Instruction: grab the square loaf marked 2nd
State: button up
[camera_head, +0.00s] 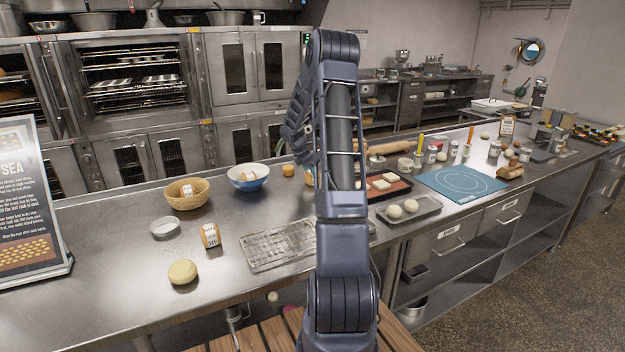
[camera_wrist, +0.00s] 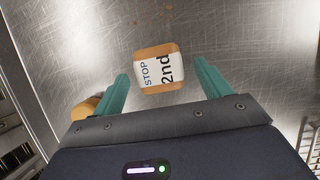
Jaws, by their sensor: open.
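The square loaf marked 2nd (camera_wrist: 157,70) lies on the steel counter in the wrist view. It is brown, with a white band reading "STOP" and "2nd". My gripper (camera_wrist: 162,82) is open, with one teal finger on each side of the loaf's near end. Clear steel shows between each finger and the loaf, and nothing is held. Most of the loaf lies ahead of the fingertips. In the head view my arm hides my gripper, and I cannot make out the marked loaf there for certain.
A round bun (camera_wrist: 88,106) lies close outside the left finger. A banded loaf (camera_head: 210,235), its label unreadable, stands left of a wire rack (camera_head: 265,246). A round loaf (camera_head: 183,272) lies near the front.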

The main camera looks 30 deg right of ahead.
jog(key=x, duration=0.3)
jog(key=shift+d+f, duration=0.15)
jog(key=shift+f, duration=0.2)
jog(key=c, duration=1.1)
jog(key=shift+r, duration=0.1)
